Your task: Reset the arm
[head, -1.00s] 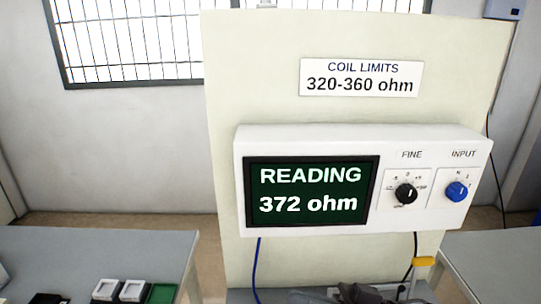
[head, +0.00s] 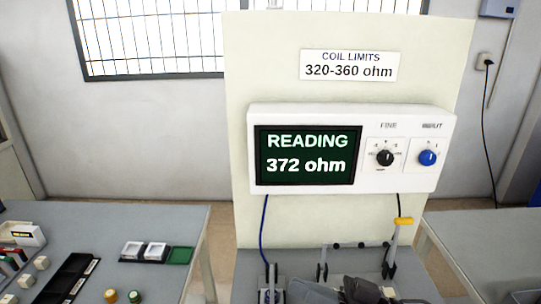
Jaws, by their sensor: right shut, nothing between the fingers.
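My right gripper (head: 358,288) shows at the bottom edge, right of centre, as dark grey parts in front of the bench below the meter. It is shut and empty, and partly cut off by the frame. My left gripper is not in view. The white meter box (head: 350,191) is fixed to a cream panel (head: 270,60). Its dark screen (head: 307,155) reads 372 ohm. A black FINE knob (head: 385,157) and a blue INPUT knob (head: 428,158) sit to its right. A sign (head: 348,66) above gives coil limits of 320-360 ohm.
A left table (head: 120,218) holds white trays (head: 133,249), a green tray (head: 180,256), a black rack (head: 68,277) and small parts. Another table (head: 490,235) is at right.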

